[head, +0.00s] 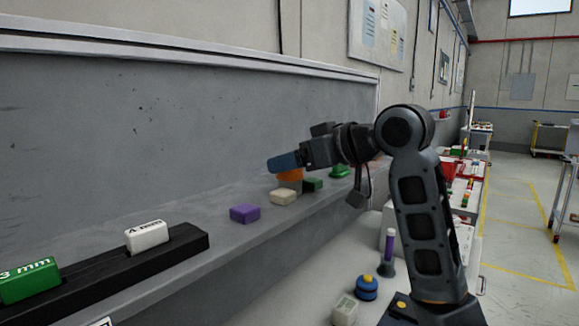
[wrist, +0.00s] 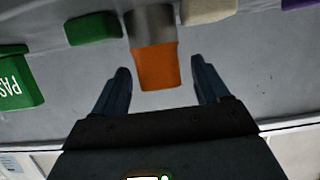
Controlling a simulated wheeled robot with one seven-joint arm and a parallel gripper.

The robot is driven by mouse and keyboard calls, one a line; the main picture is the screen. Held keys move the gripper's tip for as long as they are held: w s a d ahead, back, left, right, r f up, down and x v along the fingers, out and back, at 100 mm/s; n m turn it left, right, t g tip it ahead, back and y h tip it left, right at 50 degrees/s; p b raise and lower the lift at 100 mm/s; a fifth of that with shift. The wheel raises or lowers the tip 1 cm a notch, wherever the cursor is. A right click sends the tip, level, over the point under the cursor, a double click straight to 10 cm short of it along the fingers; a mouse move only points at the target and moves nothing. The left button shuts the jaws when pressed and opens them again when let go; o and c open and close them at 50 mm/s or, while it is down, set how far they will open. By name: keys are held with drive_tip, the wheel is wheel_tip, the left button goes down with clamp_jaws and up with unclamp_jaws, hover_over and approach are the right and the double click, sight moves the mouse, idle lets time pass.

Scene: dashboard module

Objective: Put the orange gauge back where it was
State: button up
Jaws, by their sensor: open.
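The orange gauge (wrist: 157,68) shows in the wrist view with an orange front part and a grey part behind it. It lies between the two blue fingers of my gripper (wrist: 160,85), with a gap on each side. My gripper is open and not closed on it. In the head view the orange gauge (head: 291,175) is partly hidden behind my gripper (head: 283,163) over the grey shelf. Whether the fingers touch the shelf cannot be told.
Near the gauge on the shelf (head: 225,205) are a dark green block (head: 313,185), a cream block (head: 283,197) and a purple block (head: 245,214). A black rack (head: 130,268) at the left holds a white block (head: 147,236) and a green "3 mm" block (head: 28,280).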

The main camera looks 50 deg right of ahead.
drive_tip(key=shift+w+f, duration=0.25)
drive_tip(key=shift+w, duration=0.3)
drive_tip(key=shift+c, duration=0.4)
drive_tip(key=c, duration=1.1)
drive_tip(key=shift+c, duration=0.2)
